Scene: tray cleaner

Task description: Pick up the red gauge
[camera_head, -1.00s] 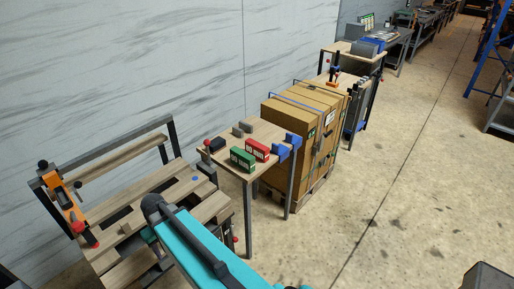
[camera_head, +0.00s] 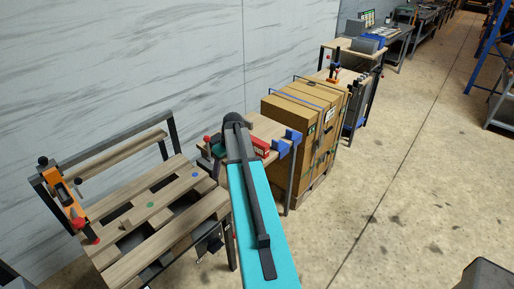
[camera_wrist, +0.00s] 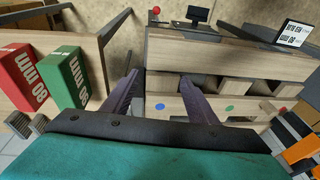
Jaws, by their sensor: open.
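The red gauge (camera_head: 262,145) is a small red block with white markings on the wooden table (camera_head: 268,126). In the head view my arm partly covers it. It also shows in the wrist view at the far left (camera_wrist: 22,76), beside a matching green gauge (camera_wrist: 66,78). In the head view the green gauge is mostly hidden behind my arm. My gripper (camera_wrist: 162,78) is open, with two dark fingers apart and nothing between them. In the wrist view both gauges lie to the left of the fingers, apart from them.
A slatted wooden bench (camera_head: 150,208) with blue and green dots stands left of the table. Blue holders (camera_head: 287,144) sit at the table's right edge. A strapped cardboard stack (camera_head: 300,112) stands beyond.

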